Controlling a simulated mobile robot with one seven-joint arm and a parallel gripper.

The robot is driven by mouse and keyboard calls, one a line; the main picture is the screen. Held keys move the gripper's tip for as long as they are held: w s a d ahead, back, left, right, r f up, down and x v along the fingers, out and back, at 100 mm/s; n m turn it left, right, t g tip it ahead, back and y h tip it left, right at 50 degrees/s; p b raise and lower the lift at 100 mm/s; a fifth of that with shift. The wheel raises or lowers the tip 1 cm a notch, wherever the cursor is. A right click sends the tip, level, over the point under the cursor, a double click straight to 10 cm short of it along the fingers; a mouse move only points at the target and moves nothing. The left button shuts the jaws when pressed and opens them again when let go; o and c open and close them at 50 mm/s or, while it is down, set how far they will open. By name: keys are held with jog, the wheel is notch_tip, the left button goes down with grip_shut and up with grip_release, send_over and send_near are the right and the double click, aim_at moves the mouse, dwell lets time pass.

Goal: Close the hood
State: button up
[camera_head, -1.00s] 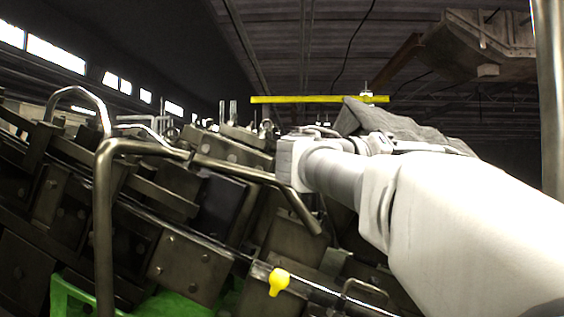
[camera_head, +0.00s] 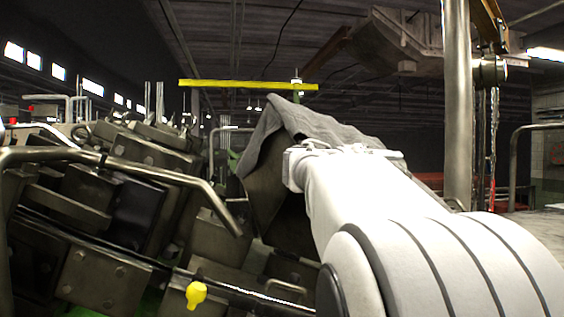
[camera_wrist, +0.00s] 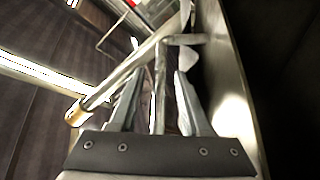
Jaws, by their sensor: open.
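My gripper (camera_wrist: 159,78) is open in the wrist view, with one finger on each side of a thin metal bar (camera_wrist: 160,88). I cannot tell whether the fingers touch the bar. A thicker round rod (camera_wrist: 122,82) with a brass-coloured end crosses at a slant beyond the left finger. A smooth metal panel (camera_wrist: 222,75) stands close beside the right finger. In the head view my arm hides the fingers, and its end lies in front of a grey, angular sheet-like cover (camera_head: 312,125). I cannot tell which part is the hood.
Dark machine blocks (camera_head: 105,283) fill the left, with a bent steel rail (camera_head: 130,168) in front and a yellow knob (camera_head: 196,294) below. A steel post (camera_head: 457,100) stands right of my arm. A large grey structure (camera_head: 395,40) hangs overhead beside a yellow beam (camera_head: 245,86).

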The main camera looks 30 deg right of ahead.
grip_shut()
dwell(1.4)
